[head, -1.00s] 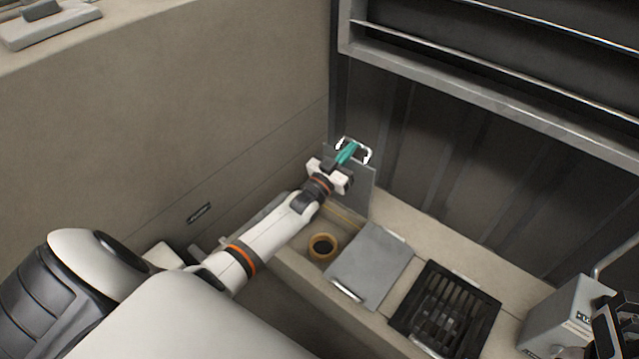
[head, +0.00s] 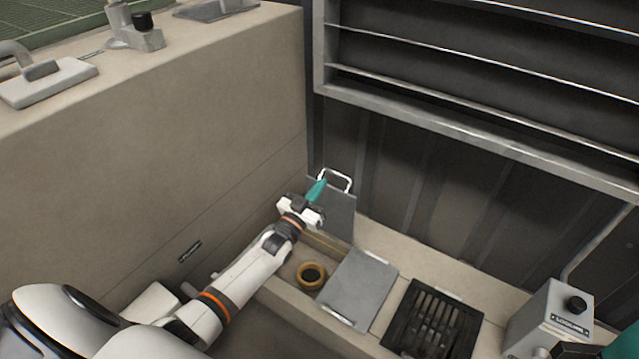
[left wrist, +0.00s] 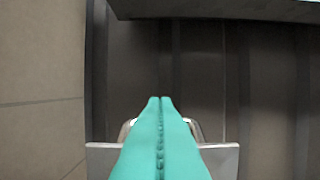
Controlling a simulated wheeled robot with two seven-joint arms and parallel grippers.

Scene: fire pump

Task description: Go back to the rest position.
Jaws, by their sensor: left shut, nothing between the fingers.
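My left gripper (head: 318,188), with teal fingers, is shut and empty at the upper left of an upright grey lid (head: 338,215). The lid has a pale loop handle (head: 336,180) near its top edge, and the fingertips are close to it. In the left wrist view the shut fingers (left wrist: 160,130) hide the middle of the lid's edge (left wrist: 222,160); I cannot tell whether they touch it. A teal part of my right gripper (head: 628,346) shows at the lower right corner, mostly cut off.
A round tan-rimmed opening (head: 311,275) lies below the upright lid. A flat grey cover (head: 357,288) and a black grate (head: 432,318) are to its right, then a grey box with a black knob (head: 552,318). A wall (head: 150,150) stands left; a shelf frame (head: 480,110) hangs above.

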